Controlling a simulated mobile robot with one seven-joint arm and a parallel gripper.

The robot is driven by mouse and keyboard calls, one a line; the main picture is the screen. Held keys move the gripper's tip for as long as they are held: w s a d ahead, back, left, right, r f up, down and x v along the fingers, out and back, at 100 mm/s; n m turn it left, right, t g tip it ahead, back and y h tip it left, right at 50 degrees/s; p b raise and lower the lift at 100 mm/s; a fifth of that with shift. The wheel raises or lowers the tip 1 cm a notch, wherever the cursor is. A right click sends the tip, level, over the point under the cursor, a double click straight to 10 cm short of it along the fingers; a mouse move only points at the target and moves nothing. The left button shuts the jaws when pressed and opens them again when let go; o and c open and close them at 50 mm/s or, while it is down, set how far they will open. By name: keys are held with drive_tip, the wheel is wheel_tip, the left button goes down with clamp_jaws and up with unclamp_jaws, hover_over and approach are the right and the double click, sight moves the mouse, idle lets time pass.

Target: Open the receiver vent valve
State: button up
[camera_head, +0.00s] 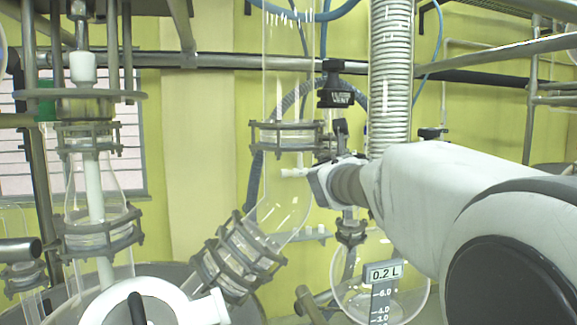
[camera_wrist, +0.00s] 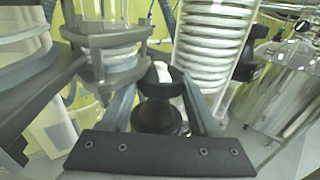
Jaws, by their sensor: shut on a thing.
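A black fitting marked VENT (camera_head: 336,96), with a dark knob on top, is right of the upright glass tube in the head view. My gripper (camera_head: 340,128) is just below that fitting, and its fingertips are partly hidden by my wrist. In the wrist view my gripper (camera_wrist: 165,100) has its two fingers on either side of a black valve knob (camera_wrist: 158,118) and is shut on it. The knob has a wide round base and a narrower top. Its stem and the valve's passage are hidden. The round glass receiver (camera_head: 352,300) hangs lower, with a 0.2 L readout in front.
A clamped glass joint (camera_wrist: 108,50) is close to my left finger in the wrist view. The coiled condenser (camera_head: 391,75) stands close behind on the right. A metal rail (camera_head: 220,60) crosses behind. A clamped glass column (camera_head: 100,190) stands at the left.

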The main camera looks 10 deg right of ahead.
drive_tip(key=shift+d+f+n+t+y+b, duration=0.1)
drive_tip(key=shift+f+n+t+y+b, duration=0.1)
drive_tip(key=shift+n+t+y+b, duration=0.45)
drive_tip(key=shift+n+y+b, duration=0.45)
drive_tip(key=shift+y+b, duration=0.4)
drive_tip(key=shift+b, duration=0.4)
drive_tip(key=shift+r+n+t+y+b, duration=0.15)
drive_tip(key=shift+n+t+y+b, duration=0.6)
drive_tip(key=shift+y+b, duration=0.5)
drive_tip(key=shift+b, duration=0.35)
drive_tip(key=shift+n+y+b, duration=1.15)
drive_tip(key=shift+y+b, duration=0.35)
drive_tip(key=shift+y, duration=0.15)
